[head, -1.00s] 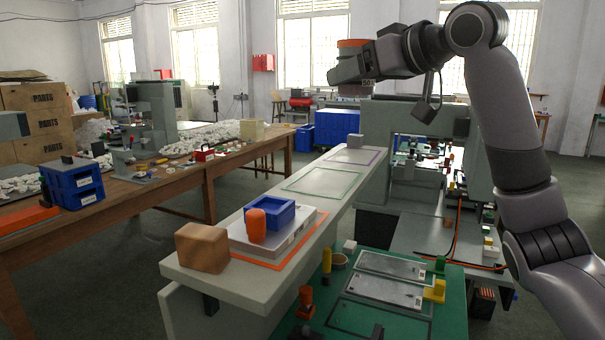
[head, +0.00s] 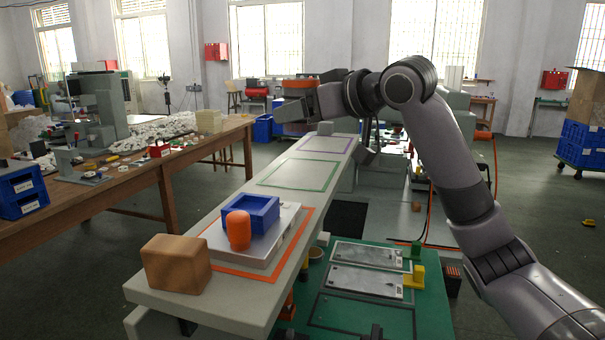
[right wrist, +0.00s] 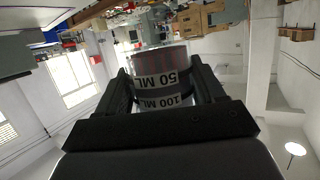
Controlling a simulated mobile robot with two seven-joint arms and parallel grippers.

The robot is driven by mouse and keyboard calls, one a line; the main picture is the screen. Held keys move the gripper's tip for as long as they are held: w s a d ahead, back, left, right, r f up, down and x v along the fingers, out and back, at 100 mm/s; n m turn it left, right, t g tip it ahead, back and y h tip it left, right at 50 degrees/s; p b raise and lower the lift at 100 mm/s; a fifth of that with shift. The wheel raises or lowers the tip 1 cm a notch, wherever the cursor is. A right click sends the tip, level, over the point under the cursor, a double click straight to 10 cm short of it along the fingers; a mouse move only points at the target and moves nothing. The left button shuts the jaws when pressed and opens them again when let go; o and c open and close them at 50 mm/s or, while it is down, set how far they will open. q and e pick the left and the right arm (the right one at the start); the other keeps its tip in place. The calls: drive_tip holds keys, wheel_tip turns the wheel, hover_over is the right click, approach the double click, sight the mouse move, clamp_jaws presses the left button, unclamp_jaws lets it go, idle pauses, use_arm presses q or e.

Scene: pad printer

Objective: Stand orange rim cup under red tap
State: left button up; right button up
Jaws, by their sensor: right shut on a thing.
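The orange rim cup (head: 300,86) is held up by my right gripper (head: 292,109), partly hidden behind it in the head view. In the right wrist view, the cup (right wrist: 162,78) is a clear vessel with pale bands reading 50 ML and 100 ML. The fingers of my right gripper (right wrist: 163,92) are shut on its two sides. The cup looks roughly upright in the head view; its base is hidden. I cannot make out a red tap in either view. My left gripper is not in view.
A long pale bench (head: 215,300) holds a brown block (head: 176,264), an orange peg (head: 238,230) and a blue tray (head: 250,215). A green mat (head: 435,318) lies right of it. A wooden table (head: 110,185) stands left. Open floor (head: 540,220) lies right.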

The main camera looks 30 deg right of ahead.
sight(303, 190)
wheel_tip(303, 190, down, 11)
drive_tip(key=shift+r+b, duration=0.2)
drive_tip(key=shift+b, duration=0.35)
drive_tip(key=o, duration=1.1)
drive_tip(key=shift+f, duration=0.15)
